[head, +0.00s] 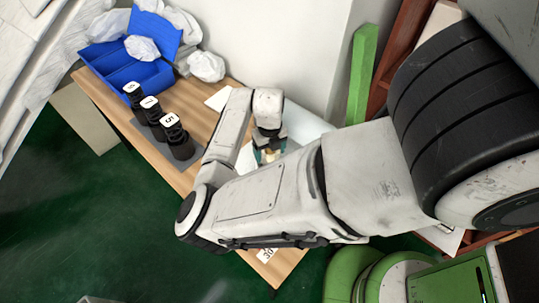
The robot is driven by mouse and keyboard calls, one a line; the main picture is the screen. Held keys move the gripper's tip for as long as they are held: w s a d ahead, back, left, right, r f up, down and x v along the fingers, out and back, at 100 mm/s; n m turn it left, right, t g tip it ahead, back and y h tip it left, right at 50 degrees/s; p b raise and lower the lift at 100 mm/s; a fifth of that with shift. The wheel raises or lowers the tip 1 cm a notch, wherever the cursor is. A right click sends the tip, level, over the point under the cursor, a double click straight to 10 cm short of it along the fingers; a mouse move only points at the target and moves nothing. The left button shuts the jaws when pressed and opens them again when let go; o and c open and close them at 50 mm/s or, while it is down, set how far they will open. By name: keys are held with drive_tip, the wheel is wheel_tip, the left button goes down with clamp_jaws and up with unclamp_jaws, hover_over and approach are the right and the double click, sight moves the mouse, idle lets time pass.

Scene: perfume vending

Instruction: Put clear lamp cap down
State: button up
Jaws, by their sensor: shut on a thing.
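My gripper (268,153) is over the wooden table (217,80), on the right of its top, partly hidden behind my own arm. It is shut on a small pale piece, seemingly the clear lamp cap; its outline is too small and covered to make out. I cannot tell whether the cap touches the surface under it.
Several black cylinders with white number labels (149,102) stand in a row on a dark strip on the table. Behind them is an open blue box (118,66) with crumpled clear bags (207,66).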

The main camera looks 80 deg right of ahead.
sight(270, 156)
drive_tip(key=shift+f, duration=1.55)
drive_tip(key=o, duration=1.1)
drive_tip(key=shift+c, duration=0.2)
